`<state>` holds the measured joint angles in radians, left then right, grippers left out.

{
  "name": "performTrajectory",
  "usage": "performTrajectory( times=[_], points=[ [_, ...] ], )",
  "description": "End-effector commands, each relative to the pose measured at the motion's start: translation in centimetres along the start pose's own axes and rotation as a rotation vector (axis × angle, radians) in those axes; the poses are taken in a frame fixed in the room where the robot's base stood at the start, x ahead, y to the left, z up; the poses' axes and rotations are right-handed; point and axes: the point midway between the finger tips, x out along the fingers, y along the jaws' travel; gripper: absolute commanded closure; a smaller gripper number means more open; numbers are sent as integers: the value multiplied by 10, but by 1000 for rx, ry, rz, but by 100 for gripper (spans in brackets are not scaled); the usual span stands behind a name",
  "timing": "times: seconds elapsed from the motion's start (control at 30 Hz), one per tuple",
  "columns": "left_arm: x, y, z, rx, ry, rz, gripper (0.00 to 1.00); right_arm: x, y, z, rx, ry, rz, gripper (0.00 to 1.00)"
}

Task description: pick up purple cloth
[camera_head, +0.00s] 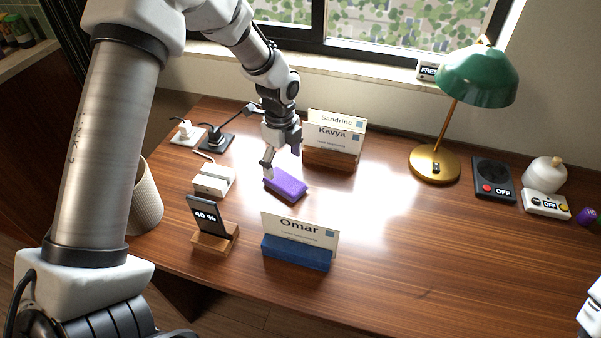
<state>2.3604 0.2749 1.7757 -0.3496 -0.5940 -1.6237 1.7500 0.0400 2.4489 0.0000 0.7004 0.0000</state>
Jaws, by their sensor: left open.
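The purple cloth (288,188) lies on the wooden table, left of the middle, and looks like a small thick block. My left gripper (281,162) is open, pointing down just above and behind the cloth's far end. One fingertip is close to the cloth's left far corner; I cannot tell whether it touches. Nothing is between the fingers that I can see. My right gripper is out of view; only a bit of white arm shows at the lower right edge.
Close by are name cards in a wooden holder (331,158), a white box (213,180), a phone on a stand (207,217) and the Omar card in a blue holder (297,254). A green lamp (478,78) stands at right. The table's front right is clear.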

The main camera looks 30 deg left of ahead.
Motion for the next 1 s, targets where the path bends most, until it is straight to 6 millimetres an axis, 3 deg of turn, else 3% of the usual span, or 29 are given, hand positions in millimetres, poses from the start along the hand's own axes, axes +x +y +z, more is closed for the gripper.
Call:
performTrajectory(
  times=[0.27, 0.5, 0.77, 0.93, 1.0],
  points=[
    [31, -2, 1, 9, -1, 3, 10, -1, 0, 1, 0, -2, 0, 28],
    [72, -5, 0, 8, -1, 4, 10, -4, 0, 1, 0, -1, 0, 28],
    [76, -6, 0, 7, -1, 0, 10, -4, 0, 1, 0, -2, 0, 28],
    [76, -6, 0, 7, -1, 0, 71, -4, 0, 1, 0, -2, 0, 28],
    [76, -6, 0, 7, -1, 0, 74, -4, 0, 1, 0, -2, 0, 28]
  ],
)
